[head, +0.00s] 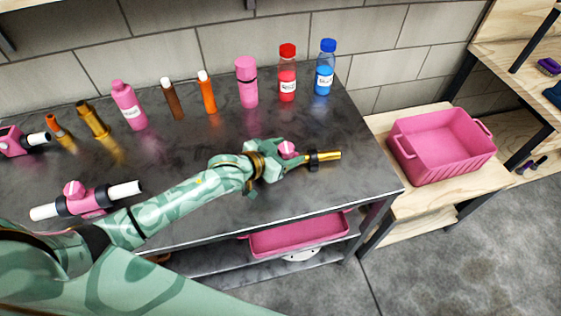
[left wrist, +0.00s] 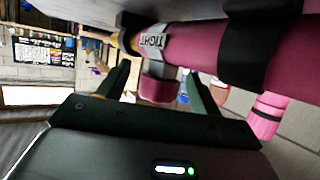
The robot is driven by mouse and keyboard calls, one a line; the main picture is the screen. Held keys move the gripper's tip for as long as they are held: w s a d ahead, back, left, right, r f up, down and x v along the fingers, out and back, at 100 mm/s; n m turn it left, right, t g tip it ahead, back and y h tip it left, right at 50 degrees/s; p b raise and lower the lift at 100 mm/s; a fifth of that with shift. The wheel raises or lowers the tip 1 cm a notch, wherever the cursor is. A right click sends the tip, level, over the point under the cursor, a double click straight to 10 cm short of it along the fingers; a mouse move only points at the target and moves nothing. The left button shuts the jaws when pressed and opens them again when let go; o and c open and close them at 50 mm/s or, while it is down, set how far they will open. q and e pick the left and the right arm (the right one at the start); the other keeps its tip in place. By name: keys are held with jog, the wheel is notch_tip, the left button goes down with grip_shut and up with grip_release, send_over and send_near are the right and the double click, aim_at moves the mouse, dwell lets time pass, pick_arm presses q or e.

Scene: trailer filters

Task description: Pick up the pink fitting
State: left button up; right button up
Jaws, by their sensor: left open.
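The pink fitting (head: 288,149) lies on the dark table top, with a black collar and a brass end pointing right. Most of its body is hidden behind my left gripper (head: 284,162) in the head view. In the left wrist view the pink fitting (left wrist: 205,45) spans the upper part, with a label reading "TIGHT" and a black band. Its short pink stub lies between the two fingertips of my left gripper (left wrist: 160,84). The jaws are open, one finger on each side of the stub. I cannot tell whether they touch it. My right gripper is not in view.
Another pink fitting with white ends (head: 88,204) lies at the table's left. Several bottles and tubes, including a red bottle (head: 287,74) and a blue bottle (head: 324,68), stand along the back. A pink bin (head: 440,165) stands right on a wooden shelf. The table's right end is clear.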

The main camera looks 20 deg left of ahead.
pick_arm(q)
jog(key=c, duration=1.2)
jog(key=shift+r, duration=0.15)
